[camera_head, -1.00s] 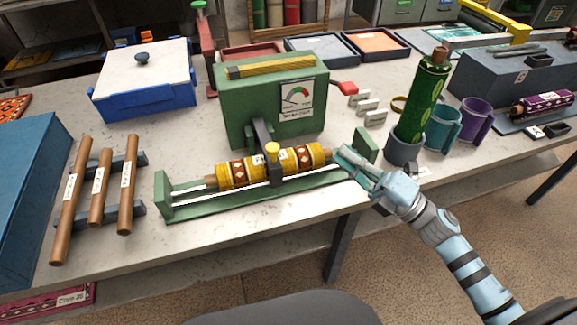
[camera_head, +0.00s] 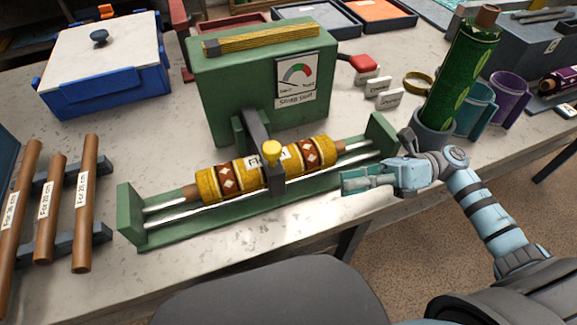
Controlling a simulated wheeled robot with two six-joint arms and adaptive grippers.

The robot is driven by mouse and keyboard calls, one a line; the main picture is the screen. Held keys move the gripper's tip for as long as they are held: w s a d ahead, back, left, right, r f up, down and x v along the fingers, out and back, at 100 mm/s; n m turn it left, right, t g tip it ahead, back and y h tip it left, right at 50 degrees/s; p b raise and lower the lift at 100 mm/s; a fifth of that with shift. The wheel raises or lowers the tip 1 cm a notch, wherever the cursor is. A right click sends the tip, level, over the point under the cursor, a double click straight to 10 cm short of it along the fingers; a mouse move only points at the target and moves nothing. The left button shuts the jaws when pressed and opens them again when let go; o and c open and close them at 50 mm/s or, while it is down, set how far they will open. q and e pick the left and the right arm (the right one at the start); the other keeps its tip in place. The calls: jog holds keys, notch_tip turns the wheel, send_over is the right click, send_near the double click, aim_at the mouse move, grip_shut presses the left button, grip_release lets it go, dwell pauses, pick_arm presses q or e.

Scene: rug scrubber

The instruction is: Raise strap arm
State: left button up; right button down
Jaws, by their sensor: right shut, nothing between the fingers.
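The green strap machine (camera_head: 230,85) stands on the table with a gauge on its front and a red-knobbed lever on its right side. Its dark strap arm (camera_head: 257,140) comes down over a rolled yellow patterned rug (camera_head: 221,181) and crosses it near the middle. A yellow knob (camera_head: 271,148) sits at the arm's front end. The rug roll lies in a green cradle with metal rails (camera_head: 145,237). My right gripper (camera_head: 346,181) is shut and empty, in front of the cradle's right part, to the right of the yellow knob. My left gripper is out of view.
Brown wooden rods (camera_head: 83,205) lie on a rack at left. A blue box with a white lid (camera_head: 105,60) stands behind them. A green roll (camera_head: 462,75) stands in a grey holder at right, beside teal and purple cups (camera_head: 511,98). Small labelled tags (camera_head: 388,99) lie behind the cradle.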

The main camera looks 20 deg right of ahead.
jog(key=shift+w+f+b, duration=0.15)
jog(key=shift+f+b, duration=0.15)
jog(key=shift+f, duration=0.35)
jog(key=shift+w+a, duration=0.15)
jog(key=shift+a+r, duration=0.1)
jog(key=shift+a, duration=0.25)
pick_arm(q)
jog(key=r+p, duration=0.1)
jog(key=p, duration=0.1)
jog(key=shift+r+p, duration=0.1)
jog(key=shift+p, duration=0.25)
pick_arm(e)
jog(key=w+a+r, duration=0.2)
jog(key=a+r, duration=0.2)
jog(key=a, duration=0.5)
jog(key=shift+w+a, duration=0.25)
jog(key=shift+w, duration=0.15)
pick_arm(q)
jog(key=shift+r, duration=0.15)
pick_arm(e)
jog(key=shift+r, duration=0.1)
